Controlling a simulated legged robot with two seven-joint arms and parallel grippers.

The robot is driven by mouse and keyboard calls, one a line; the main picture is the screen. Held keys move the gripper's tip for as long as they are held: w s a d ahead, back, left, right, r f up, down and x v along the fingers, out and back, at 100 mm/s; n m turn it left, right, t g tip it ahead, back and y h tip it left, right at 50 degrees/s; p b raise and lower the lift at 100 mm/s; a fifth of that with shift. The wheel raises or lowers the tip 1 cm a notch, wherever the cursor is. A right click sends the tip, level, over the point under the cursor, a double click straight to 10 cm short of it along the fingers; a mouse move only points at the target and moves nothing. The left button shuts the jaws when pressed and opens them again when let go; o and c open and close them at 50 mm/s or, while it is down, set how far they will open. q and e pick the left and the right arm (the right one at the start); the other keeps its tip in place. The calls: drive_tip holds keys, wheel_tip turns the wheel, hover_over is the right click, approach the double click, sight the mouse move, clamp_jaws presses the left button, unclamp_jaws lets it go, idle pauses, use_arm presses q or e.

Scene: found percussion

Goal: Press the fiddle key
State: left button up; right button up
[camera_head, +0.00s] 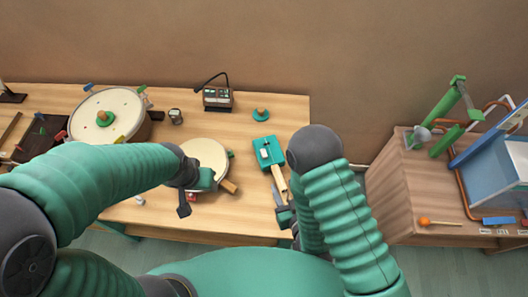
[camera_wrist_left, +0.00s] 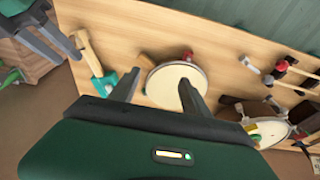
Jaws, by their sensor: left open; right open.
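A teal box with a pale key-like part and a wooden neck (camera_head: 268,153), which looks like the fiddle, lies on the table right of centre. It also shows in the left wrist view (camera_wrist_left: 104,84). Its key is too small to make out clearly. My left gripper (camera_wrist_left: 159,79) is open and empty above the pale round drum (camera_head: 207,156), left of the teal box. My right gripper (camera_head: 285,212) is partly hidden by my arm, near the lower end of the wooden neck. It is open and apart from the teal box.
A large drum (camera_head: 122,103) stands at the left. A small box device with a bent stalk (camera_head: 217,97) and a teal disc with a knob (camera_head: 261,114) stand at the back. A second wooden table (camera_head: 400,185) holds a green lever device (camera_head: 447,115) at the right.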

use_arm(q)
clamp_jaws()
idle(1.2)
